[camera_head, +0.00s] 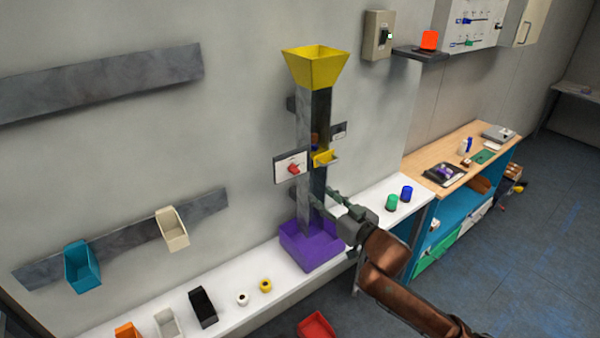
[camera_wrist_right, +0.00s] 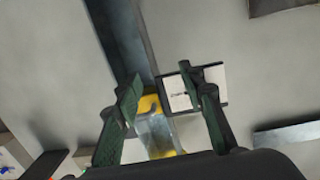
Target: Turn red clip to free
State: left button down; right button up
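The red clip (camera_head: 293,169) sits on a white plate (camera_head: 284,161) at the left side of a tall grey column (camera_head: 304,115). My right gripper (camera_head: 322,200) is below and to the right of the clip, near the lower part of the column and apart from the clip. In the right wrist view its two green-padded fingers (camera_wrist_right: 163,85) are spread, with nothing held between them. The yellow piece (camera_wrist_right: 150,104) and a white plate with dark marks (camera_wrist_right: 178,93) show beyond the fingers. I cannot make out the red clip there. My left gripper is not in view.
A yellow funnel (camera_head: 316,68) tops the column and a purple bin (camera_head: 305,252) stands at its foot. A yellow part (camera_head: 325,158) juts from the column. A white shelf (camera_head: 220,289) holds cups and rings. A green cylinder (camera_head: 391,202) and blue one (camera_head: 407,193) stand right.

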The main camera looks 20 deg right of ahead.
jog(key=n+y, duration=0.1)
jog(key=y, duration=0.1)
send_near(298, 171)
jog(key=x, duration=0.2)
jog(key=shift+t, duration=0.3)
jog(key=p+x, duration=0.1)
jog(key=x, duration=0.5)
jog(key=shift+f, duration=0.15)
jog(key=shift+w+a+f, duration=0.1)
jog(key=shift+w+a, duration=0.15)
jog(key=shift+w, duration=0.35)
jog(key=shift+c, duration=0.4)
grip_shut()
